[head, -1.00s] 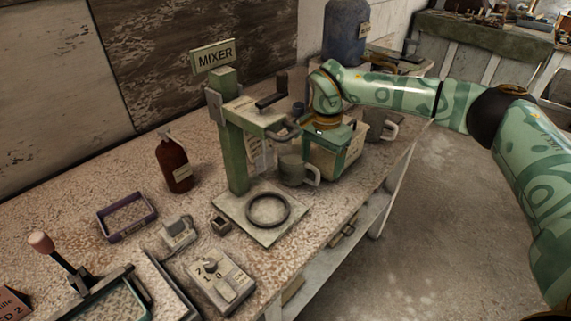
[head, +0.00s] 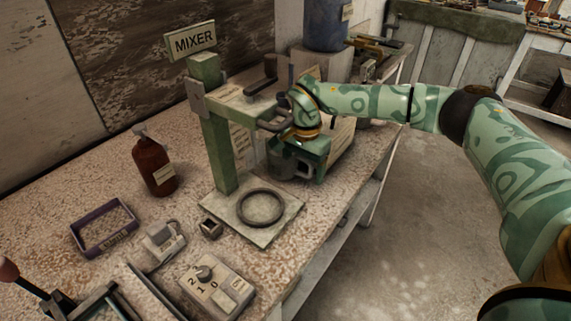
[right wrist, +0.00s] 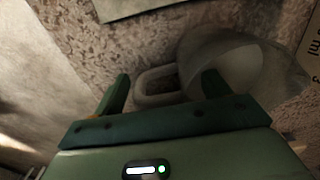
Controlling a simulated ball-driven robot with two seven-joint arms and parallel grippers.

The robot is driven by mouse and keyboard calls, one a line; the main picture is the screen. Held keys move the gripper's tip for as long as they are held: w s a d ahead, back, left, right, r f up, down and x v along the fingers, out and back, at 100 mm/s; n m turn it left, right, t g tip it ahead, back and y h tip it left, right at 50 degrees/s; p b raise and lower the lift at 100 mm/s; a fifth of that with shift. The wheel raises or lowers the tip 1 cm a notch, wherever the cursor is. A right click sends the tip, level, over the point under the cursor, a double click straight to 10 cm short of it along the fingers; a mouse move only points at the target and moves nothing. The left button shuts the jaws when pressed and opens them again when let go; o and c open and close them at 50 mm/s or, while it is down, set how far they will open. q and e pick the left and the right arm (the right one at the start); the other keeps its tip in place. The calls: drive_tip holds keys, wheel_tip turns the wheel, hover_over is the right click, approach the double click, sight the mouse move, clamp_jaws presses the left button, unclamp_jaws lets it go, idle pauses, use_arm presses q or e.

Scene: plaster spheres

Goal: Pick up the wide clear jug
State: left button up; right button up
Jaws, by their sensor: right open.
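The wide clear jug (head: 282,165) stands on the speckled workbench behind the mixer's base plate, a greyish see-through vessel with a handle on its right. My right gripper (head: 308,160) is at the handle side of the jug and covers part of it. In the right wrist view the jug (right wrist: 237,62) is at upper right, and its handle (right wrist: 152,88) shows between the fingers. My right gripper (right wrist: 166,82) is open there, with one finger on each side of the handle. I cannot tell whether they touch it. My left gripper is not in view.
The green mixer stand (head: 215,130) with its crank rises close left of the jug. A brown bottle (head: 154,166), a purple tray (head: 104,230) and a switch box (head: 215,288) stand farther left and in front. A light box stands behind my gripper. Open floor lies to the right.

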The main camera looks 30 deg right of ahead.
drive_tip(key=shift+r, duration=0.15)
drive_tip(key=c, duration=1.5)
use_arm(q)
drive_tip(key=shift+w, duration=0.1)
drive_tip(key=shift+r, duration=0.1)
use_arm(e)
drive_tip(key=shift+r, duration=0.15)
